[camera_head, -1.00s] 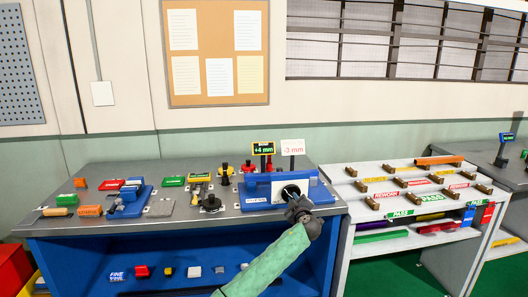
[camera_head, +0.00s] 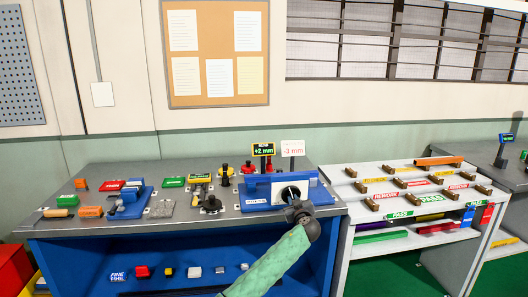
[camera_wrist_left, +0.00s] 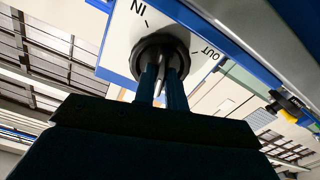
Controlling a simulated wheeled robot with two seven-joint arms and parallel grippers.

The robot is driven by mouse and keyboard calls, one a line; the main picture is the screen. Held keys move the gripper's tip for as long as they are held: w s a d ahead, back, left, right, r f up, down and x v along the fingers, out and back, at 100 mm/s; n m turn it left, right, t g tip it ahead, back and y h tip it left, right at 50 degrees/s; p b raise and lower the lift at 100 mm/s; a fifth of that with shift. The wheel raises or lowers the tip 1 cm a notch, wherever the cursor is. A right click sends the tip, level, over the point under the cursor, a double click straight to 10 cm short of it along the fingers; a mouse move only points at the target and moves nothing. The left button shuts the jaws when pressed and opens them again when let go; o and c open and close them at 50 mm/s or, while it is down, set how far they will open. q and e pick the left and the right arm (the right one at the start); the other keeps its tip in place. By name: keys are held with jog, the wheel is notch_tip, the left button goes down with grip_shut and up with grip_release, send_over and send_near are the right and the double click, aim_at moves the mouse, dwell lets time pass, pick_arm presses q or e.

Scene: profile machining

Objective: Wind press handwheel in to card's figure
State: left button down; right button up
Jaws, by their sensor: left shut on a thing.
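The blue press (camera_head: 262,189) stands at the right end of the grey bench. Its dark handwheel (camera_head: 290,193) sits on a white plate; in the left wrist view the handwheel (camera_wrist_left: 160,54) shows with IN and OUT printed on the plate (camera_wrist_left: 124,48). My left gripper (camera_head: 296,206) is shut on the handwheel; its fingers (camera_wrist_left: 162,82) hold it in the left wrist view. The black display (camera_head: 263,149) on the press reads +2 mm in green. The white card (camera_head: 292,148) beside it reads -3 mm in red. My right gripper is not in view.
Small coloured blocks and a blue fixture (camera_head: 131,202) are on the left of the bench. Black and red knobs (camera_head: 247,167) stand behind and left of the press. A light rack (camera_head: 408,192) with PASS and REWORK labels stands to the right.

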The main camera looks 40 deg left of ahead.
pick_arm(q)
jog(key=shift+f+m, duration=0.1)
jog(key=shift+m, duration=0.9)
jog(key=m+p, duration=0.2)
jog(key=m, duration=0.1)
jog(key=shift+m, duration=0.3)
jog(key=c, duration=1.9)
grip_release()
jog(key=o, duration=0.6)
jog(key=shift+s, duration=0.1)
jog(key=shift+b+v, duration=0.55)
jog(key=shift+v, duration=2.9)
